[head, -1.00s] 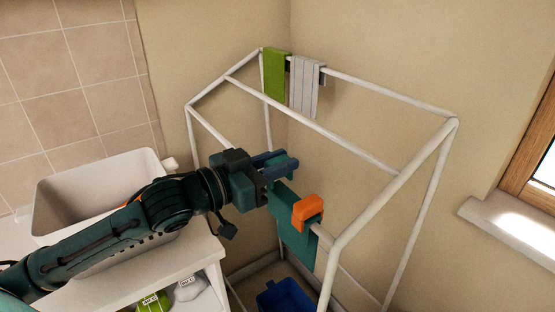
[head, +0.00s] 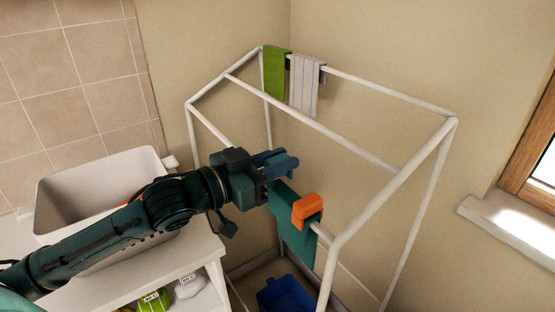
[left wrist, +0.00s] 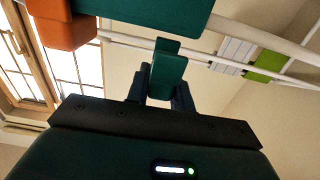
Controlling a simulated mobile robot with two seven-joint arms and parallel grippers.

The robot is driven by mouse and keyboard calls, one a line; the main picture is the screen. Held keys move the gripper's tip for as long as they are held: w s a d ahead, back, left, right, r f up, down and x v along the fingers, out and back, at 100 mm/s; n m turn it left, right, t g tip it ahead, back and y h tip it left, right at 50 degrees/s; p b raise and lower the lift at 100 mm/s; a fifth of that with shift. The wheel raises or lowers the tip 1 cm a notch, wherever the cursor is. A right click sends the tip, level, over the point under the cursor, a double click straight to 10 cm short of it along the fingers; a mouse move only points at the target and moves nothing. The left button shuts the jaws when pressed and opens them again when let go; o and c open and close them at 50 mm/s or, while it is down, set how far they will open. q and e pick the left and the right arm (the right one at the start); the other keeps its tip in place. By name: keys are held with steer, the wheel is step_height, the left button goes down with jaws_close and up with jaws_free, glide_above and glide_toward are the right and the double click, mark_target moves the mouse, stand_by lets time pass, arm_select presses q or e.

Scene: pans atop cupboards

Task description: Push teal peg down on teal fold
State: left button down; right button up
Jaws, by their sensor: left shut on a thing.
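A teal cloth (head: 297,238) hangs folded over the front rail of the white drying rack. It also shows at the top of the left wrist view (left wrist: 155,14). An orange peg (head: 307,207) sits over the rail on the right part of this cloth. My left gripper (head: 282,164) is shut on a teal peg (left wrist: 166,72), which sticks out between its fingers in the left wrist view. The gripper is at the left end of the cloth, close above the rail. I cannot tell whether the peg touches the cloth. My right gripper is not in view.
The white rack (head: 393,187) stands in the corner. A green cloth (head: 275,73) and a striped grey cloth (head: 305,86) hang on its back rail. A blue basket (head: 285,294) is below. A white tub (head: 62,193) stands on the cupboard at left.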

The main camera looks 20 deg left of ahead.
mark_target(278, 186)
arm_select(q)
steer(key=shift+f, duration=0.45)
steer(key=shift+f+b, duration=0.5)
steer(key=shift+f, duration=0.55)
steer(key=shift+f+b, duration=0.35)
steer(key=shift+b, duration=0.05)
steer(key=c, duration=1.2)
jaws_free()
steer(key=shift+o, duration=0.3)
